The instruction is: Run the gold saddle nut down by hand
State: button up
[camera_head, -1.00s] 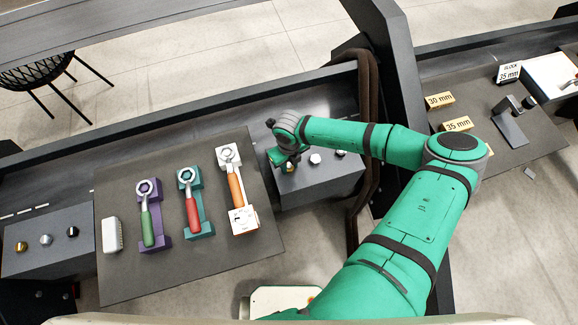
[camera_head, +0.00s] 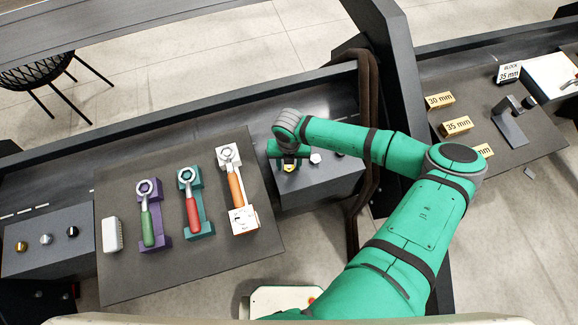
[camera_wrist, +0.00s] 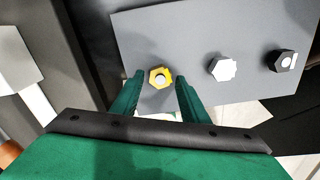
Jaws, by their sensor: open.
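The gold saddle nut (camera_wrist: 160,77) is a hexagon around a pale round stud end, on a grey block (camera_wrist: 205,28). In the wrist view it lies between the two green fingertips of my gripper (camera_wrist: 160,86), which is open with a gap visible on both sides of the nut. In the head view the gold nut (camera_head: 289,168) shows just below my gripper (camera_head: 288,160). I cannot tell how far the fingers reach down beside it. A silver nut (camera_wrist: 222,68) and a black nut (camera_wrist: 282,61) sit to its right on the same block.
A second block (camera_head: 45,262) at far left bears gold, silver and black pieces. Dark hoses (camera_head: 368,100) and a beam stand right of the saddle block.

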aim_at(289, 168)
jog(key=shift+r, duration=2.7)
notch_tip(289, 168, up, 11)
jog(key=shift+f, duration=0.1)
